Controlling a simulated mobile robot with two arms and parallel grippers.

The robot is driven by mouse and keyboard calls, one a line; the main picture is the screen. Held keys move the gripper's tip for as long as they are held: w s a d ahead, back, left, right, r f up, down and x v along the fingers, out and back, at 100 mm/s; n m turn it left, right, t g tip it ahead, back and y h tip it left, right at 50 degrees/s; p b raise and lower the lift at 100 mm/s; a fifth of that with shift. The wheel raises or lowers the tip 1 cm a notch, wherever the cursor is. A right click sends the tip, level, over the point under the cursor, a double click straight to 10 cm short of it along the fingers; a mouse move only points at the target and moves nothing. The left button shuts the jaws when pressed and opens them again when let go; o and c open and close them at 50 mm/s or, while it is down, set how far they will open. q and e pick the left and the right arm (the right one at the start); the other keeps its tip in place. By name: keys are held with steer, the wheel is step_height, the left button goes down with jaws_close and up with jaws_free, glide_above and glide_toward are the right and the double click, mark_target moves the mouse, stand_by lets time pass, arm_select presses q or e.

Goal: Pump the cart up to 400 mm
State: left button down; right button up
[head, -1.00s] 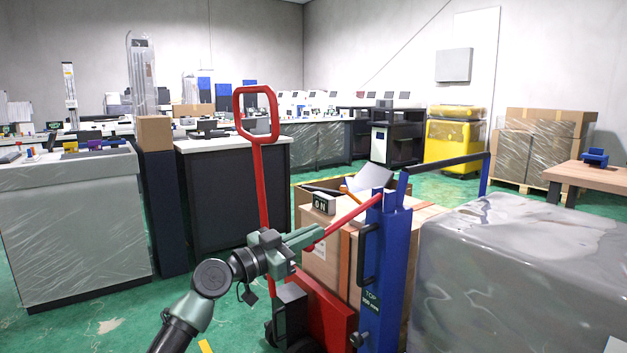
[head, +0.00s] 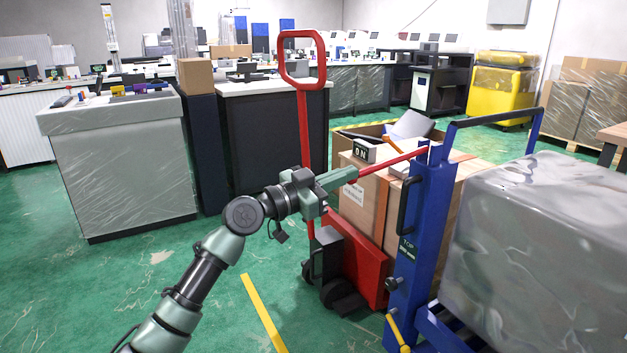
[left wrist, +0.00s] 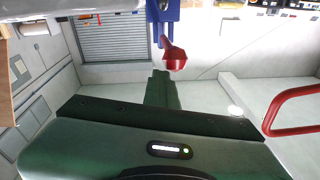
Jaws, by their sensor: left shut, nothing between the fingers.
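The blue lift cart (head: 425,230) stands right of centre in the head view, with a dark label reading TOP and a mm figure too small to read surely. A red lever (head: 395,164) slopes from its column down to the left. My left gripper (head: 342,180) is shut, at the lever's lower left end; I cannot tell whether they touch. In the left wrist view the lever's red end (left wrist: 174,57) shows just beyond my green fingers (left wrist: 162,90), not between them. My right gripper is not in view.
A grey wrapped load (head: 550,230) is on the cart's right. Behind the lever are a red pallet truck (head: 355,262) with a tall red handle (head: 303,110) and cardboard boxes (head: 365,205). A wrapped counter (head: 120,165) stands left. Green floor is free at lower left.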

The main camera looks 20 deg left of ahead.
arm_select(q)
steer(key=v, duration=0.7)
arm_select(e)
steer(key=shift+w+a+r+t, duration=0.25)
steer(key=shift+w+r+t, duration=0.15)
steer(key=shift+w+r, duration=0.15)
arm_select(q)
steer(key=shift+w+a+r, duration=0.1)
steer(key=shift+w+a, duration=0.05)
